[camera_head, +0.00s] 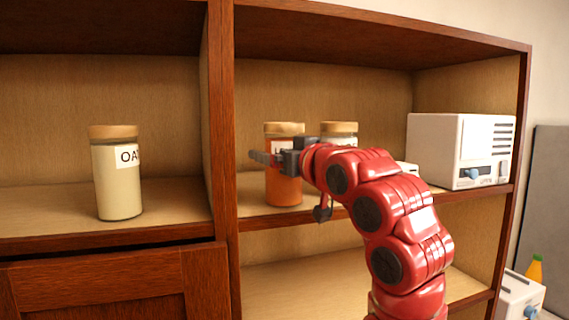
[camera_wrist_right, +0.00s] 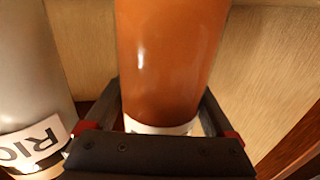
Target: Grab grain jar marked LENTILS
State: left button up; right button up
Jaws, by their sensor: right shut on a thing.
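An orange-brown jar (camera_head: 284,189) with a wooden lid and a white label starting with "L" stands upright on the middle shelf, just right of the divider. My right gripper (camera_head: 270,160) is shut on this jar. In the right wrist view the jar (camera_wrist_right: 170,60) sits between the two fingers of my right gripper (camera_wrist_right: 165,125), with its label mostly hidden below. The rest of the label's word is covered by the gripper in the head view. My left gripper is not in view.
A jar marked RICE (camera_wrist_right: 30,75) stands close beside the held jar; its lid (camera_head: 339,127) shows behind my arm. A jar marked OA... (camera_head: 118,185) stands in the left compartment. A white appliance (camera_head: 460,150) sits at the right. The wooden divider (camera_head: 222,130) is close on the left.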

jog(key=shift+f, duration=0.1)
grip_shut()
